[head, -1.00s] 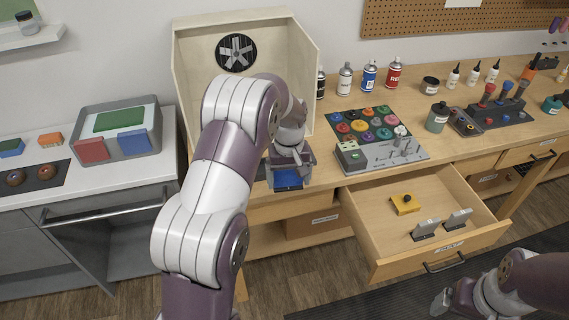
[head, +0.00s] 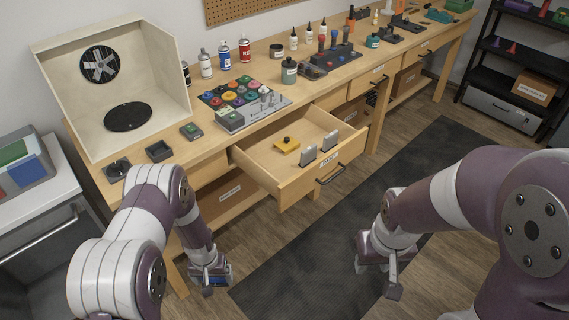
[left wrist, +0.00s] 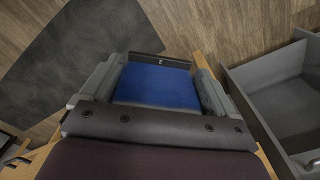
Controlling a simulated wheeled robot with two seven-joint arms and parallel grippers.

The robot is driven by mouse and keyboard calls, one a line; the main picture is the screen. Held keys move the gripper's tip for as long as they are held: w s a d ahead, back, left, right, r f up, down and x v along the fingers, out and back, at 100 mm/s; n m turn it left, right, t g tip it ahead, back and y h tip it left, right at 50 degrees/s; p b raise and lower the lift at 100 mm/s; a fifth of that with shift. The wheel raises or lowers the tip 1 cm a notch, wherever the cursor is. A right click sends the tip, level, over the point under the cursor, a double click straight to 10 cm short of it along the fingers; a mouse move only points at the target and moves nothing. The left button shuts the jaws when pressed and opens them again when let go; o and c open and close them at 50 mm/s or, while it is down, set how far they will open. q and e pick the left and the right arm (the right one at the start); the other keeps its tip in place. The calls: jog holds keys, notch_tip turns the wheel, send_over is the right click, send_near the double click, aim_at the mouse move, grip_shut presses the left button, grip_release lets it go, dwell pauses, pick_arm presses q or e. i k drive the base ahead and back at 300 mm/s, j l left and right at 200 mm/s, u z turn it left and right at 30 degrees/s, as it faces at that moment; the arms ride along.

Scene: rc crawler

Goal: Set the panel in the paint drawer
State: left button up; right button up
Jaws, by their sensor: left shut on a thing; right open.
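The blue panel (left wrist: 155,84) is gripped between the fingers of my left gripper (head: 210,277). In the head view only a thin blue edge of the panel (head: 222,281) shows beside the fingers. This gripper hangs over the floor in front of the bench, to the left of and below the open paint drawer (head: 262,184). My right gripper (head: 377,277) is open and empty above the dark mat, right of the drawer.
The spray booth (head: 165,75) with a round black turntable (head: 128,117) stands at the bench's left. A tray of colored paint pots (head: 238,95) sits behind the drawer. The drawer front (head: 320,176) juts out over the floor. The dark mat (head: 300,255) is clear.

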aim_at(308, 134)
jog(key=l+z, duration=0.1)
jog(key=z, duration=0.35)
jog(key=i+z, duration=0.15)
jog(key=z, duration=0.3)
jog(key=i+z, duration=0.1)
jog(key=z, duration=0.3)
jog(key=i+z, duration=0.1)
jog(key=z, duration=0.35)
jog(key=i+u, duration=0.15)
jog(key=i, duration=0.35)
jog(key=i+u, duration=0.15)
jog(key=i, duration=0.4)
jog(key=i+u, duration=0.15)
jog(key=i, duration=0.35)
jog(key=i+l+u, duration=0.15)
jog(key=i, duration=0.35)
jog(key=i+l+u, duration=0.15)
jog(key=i, duration=0.4)
